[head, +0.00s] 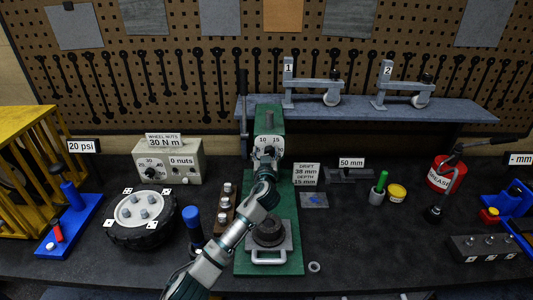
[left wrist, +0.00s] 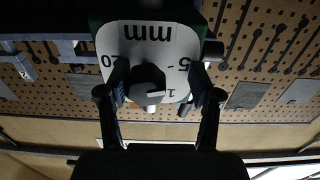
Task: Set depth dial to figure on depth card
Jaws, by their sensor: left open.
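The depth dial (head: 269,141) is a white plate with a dark knob on the green press (head: 270,115); figures 10 and 15 show along its top. In the left wrist view the plate (left wrist: 152,45) is upside down, marked mm, with part of its figures covered. My left gripper (head: 268,153) is open at the dial, its fingers on either side of the dark knob (left wrist: 147,78); I cannot tell whether they touch it. The knob's setting is not clear. The depth card (head: 306,174) right of the press reads drift 38 mm, depth 15 mm. My right gripper is out of view.
A wheel (head: 142,217) and a wheel-nuts box (head: 170,160) stand left of the press. A blue-handled tool (head: 193,228) and a nut rack (head: 224,208) stand close to my left arm. A grey shelf (head: 370,107) is behind; bench to the right has clear patches.

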